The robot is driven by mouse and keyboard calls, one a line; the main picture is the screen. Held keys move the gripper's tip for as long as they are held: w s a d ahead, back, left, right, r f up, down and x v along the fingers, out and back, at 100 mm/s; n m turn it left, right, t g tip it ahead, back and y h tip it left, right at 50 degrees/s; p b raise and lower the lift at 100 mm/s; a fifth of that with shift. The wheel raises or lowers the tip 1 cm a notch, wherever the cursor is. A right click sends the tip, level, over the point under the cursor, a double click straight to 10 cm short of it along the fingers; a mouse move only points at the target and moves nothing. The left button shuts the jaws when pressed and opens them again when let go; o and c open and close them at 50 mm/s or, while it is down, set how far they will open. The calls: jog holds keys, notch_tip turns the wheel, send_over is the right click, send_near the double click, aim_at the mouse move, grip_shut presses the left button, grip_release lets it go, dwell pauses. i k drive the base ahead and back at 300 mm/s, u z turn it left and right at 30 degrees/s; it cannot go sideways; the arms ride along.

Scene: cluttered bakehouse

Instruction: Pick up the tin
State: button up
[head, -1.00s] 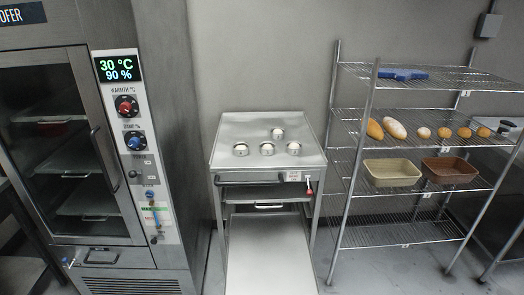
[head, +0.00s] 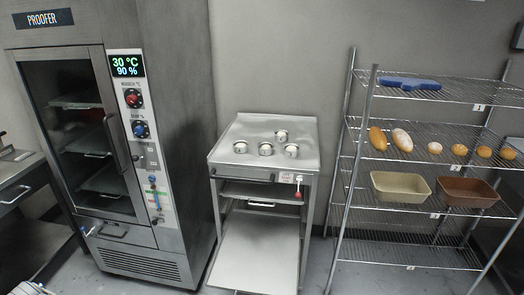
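Two loaf tins stand side by side on a wire shelf of the rack at the right in the head view. One is a beige tin (head: 402,196), the other a brown tin (head: 467,198) just right of it. Both are upright, and no contents can be made out. Several small round metal pieces (head: 265,149) sit on the steel unit; whether they are tins I cannot tell. My gripper cannot be made out in the head view.
The wire rack (head: 365,118) also holds bread above the tins and a blue item (head: 418,84) on top. A steel unit (head: 225,152) with a low flat panel (head: 255,255) extending forward stands mid-view. The proofer (head: 178,130) stands left. A counter (head: 20,187) is at far left.

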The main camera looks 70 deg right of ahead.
aim_at(238, 150)
jog(key=u, duration=0.05)
jog(key=k, duration=1.6)
jog(key=z, duration=1.55)
jog(key=i, duration=1)
jog(key=z, duration=0.05)
